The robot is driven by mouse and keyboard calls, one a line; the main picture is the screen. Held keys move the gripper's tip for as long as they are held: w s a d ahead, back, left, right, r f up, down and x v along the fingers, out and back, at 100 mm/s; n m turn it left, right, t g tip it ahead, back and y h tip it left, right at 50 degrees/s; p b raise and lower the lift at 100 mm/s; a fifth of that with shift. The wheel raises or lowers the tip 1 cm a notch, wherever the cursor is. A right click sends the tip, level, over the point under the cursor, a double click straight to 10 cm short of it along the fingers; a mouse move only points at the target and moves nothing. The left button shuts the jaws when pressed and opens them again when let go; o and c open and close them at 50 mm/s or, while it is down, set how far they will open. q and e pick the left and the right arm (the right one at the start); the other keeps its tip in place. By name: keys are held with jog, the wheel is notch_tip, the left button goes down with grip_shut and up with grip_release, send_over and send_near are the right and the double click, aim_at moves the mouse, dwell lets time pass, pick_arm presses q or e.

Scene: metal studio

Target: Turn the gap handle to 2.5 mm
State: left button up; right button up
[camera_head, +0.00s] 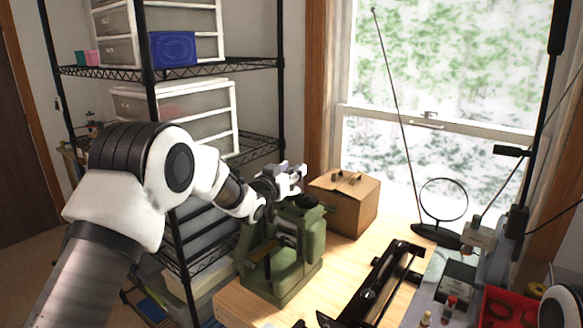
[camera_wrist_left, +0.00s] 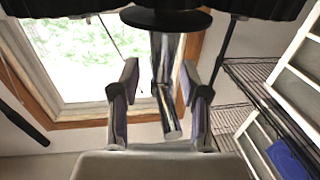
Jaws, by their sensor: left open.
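A green machine (camera_head: 285,262) stands on the wooden table, with a dark round knob (camera_head: 308,201) on its top. My left gripper (camera_head: 294,178) is at the top of this machine, just above and beside the knob. In the left wrist view, my left gripper (camera_wrist_left: 160,85) is open. A shiny metal bar (camera_wrist_left: 166,100) below a black disc (camera_wrist_left: 166,19) lies between its two fingers, which stand apart on either side; it looks like the handle. I cannot tell whether a finger touches it. No gap scale is readable. My right gripper is not in view.
A cardboard box (camera_head: 345,203) stands right behind the machine. A long black tool (camera_head: 378,285) lies to its right on the table (camera_head: 340,270). A round magnifier (camera_head: 443,199) and a red tray (camera_head: 508,308) are farther right. Wire shelving (camera_head: 210,69) stands behind my left arm.

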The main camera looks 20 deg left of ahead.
pick_arm(q)
jog(key=shift+s+a+r, duration=0.15)
jog(key=shift+s, duration=0.1)
jog(key=shift+s+a+r, duration=0.1)
jog(key=shift+s+r, duration=0.05)
jog(key=shift+s, duration=0.05)
jog(key=c, duration=0.5)
grip_shut()
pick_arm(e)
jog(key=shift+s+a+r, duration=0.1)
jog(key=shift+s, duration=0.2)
pick_arm(q)
jog(key=shift+r+h, duration=0.1)
jog(key=shift+h, duration=0.2)
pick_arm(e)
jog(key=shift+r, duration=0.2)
pick_arm(q)
jog(key=shift+m+h+p, duration=0.35)
jog(key=shift+m+h, duration=0.05)
jog(key=shift+h, duration=0.1)
jog(key=shift+m+g+h+p, duration=0.45)
jog(key=shift+m+h, duration=0.15)
jog(key=shift+h, duration=0.1)
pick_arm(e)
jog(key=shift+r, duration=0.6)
